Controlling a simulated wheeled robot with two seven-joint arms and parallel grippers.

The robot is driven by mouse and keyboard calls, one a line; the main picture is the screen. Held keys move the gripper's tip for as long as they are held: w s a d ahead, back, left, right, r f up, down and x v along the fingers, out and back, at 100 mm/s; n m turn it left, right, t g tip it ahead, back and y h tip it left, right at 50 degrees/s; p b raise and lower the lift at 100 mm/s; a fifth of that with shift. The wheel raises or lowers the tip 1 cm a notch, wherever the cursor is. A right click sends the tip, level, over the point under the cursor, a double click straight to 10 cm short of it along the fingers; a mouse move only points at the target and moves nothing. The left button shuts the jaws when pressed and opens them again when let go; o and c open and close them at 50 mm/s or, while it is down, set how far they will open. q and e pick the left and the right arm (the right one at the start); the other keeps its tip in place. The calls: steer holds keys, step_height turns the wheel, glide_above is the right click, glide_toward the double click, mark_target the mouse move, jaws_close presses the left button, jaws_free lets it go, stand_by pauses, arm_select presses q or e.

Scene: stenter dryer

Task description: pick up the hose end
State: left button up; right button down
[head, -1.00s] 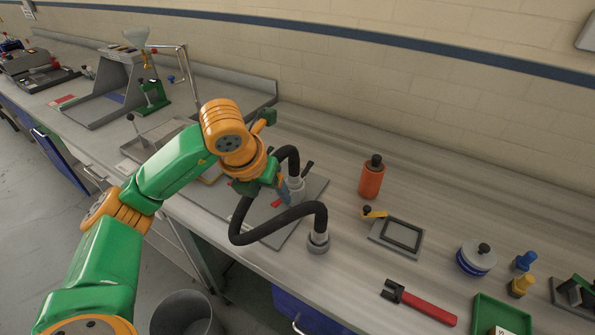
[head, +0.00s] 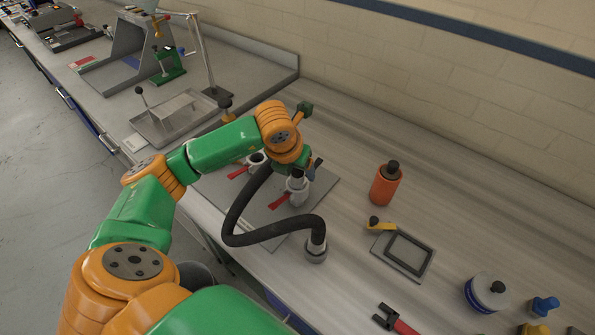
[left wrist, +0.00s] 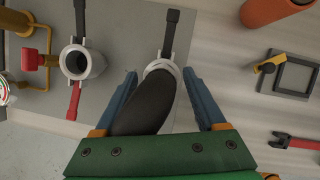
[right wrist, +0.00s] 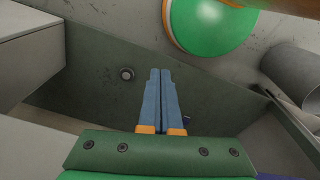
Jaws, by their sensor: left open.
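The black hose (head: 236,213) loops over the bench from a grey base fitting (head: 316,252) and passes behind my left wrist. Its far end meets a pale ringed fitting (head: 297,189) with a red lever on the grey plate; the wrist hides part of this join. In the left wrist view the hose (left wrist: 143,101) runs between my fingers to the ring. My left gripper (left wrist: 158,76) is open, one finger on each side of the hose, with gaps showing. My right gripper (right wrist: 161,72) is shut and empty, away from the hose.
A second fitting (left wrist: 83,62) with a red lever stands beside the hose.

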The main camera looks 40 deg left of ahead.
arm_select(q)
steer(key=shift+w+f, duration=0.15)
steer(key=shift+w, duration=0.1)
steer(key=shift+s, duration=0.2)
jaws_close()
